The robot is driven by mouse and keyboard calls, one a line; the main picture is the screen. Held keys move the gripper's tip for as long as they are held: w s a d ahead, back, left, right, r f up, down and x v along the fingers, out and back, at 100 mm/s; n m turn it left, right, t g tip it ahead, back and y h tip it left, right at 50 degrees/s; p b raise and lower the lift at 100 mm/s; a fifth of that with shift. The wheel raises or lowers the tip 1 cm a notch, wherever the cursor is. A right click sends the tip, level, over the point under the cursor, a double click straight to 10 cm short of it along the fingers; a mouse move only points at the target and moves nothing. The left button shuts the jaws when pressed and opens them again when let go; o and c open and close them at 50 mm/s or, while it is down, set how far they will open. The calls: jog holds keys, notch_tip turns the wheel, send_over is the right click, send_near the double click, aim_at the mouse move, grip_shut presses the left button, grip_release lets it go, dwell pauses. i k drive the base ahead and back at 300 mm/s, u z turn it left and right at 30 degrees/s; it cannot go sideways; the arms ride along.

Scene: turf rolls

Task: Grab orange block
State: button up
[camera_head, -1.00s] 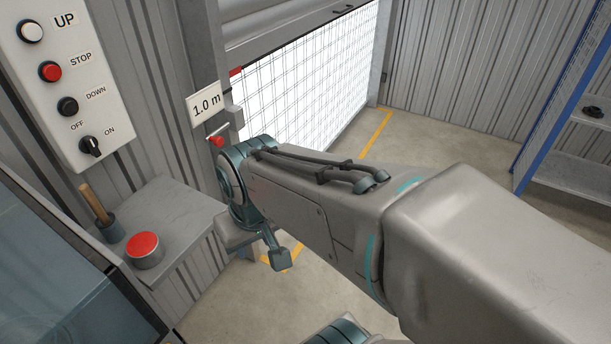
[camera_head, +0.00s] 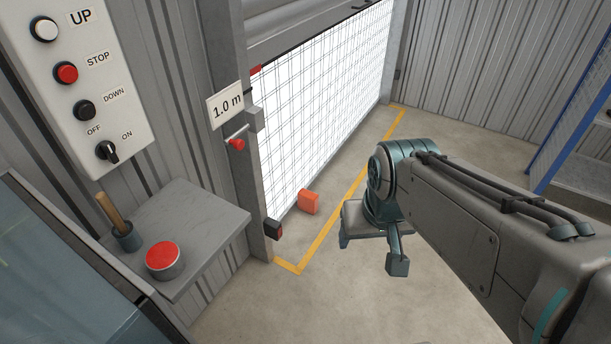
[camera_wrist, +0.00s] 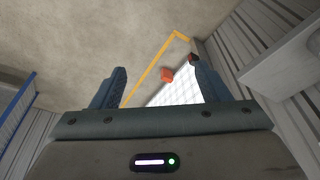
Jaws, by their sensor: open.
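The orange block (camera_head: 308,201) lies on the floor at the foot of the white mesh door, beside the yellow floor line. It also shows in the wrist view (camera_wrist: 167,75), beyond my gripper and between its fingers, nearer the right one. My gripper (camera_wrist: 160,85) is open and empty, with its two blue-grey fingers spread wide.
A control panel (camera_head: 78,85) hangs above. A dark block (camera_head: 273,229) sits by the door post. Blue shelving (camera_head: 570,100) stands right. Floor around the block is clear.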

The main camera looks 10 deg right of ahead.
aim_at(307, 200)
jog(key=z, duration=0.75)
jog(key=i, duration=1.2)
jog(key=z, duration=0.5)
jog(key=i, duration=1.5)
jog(key=u, duration=1.25)
jog(key=i, duration=0.8)
jog(key=u, duration=0.75)
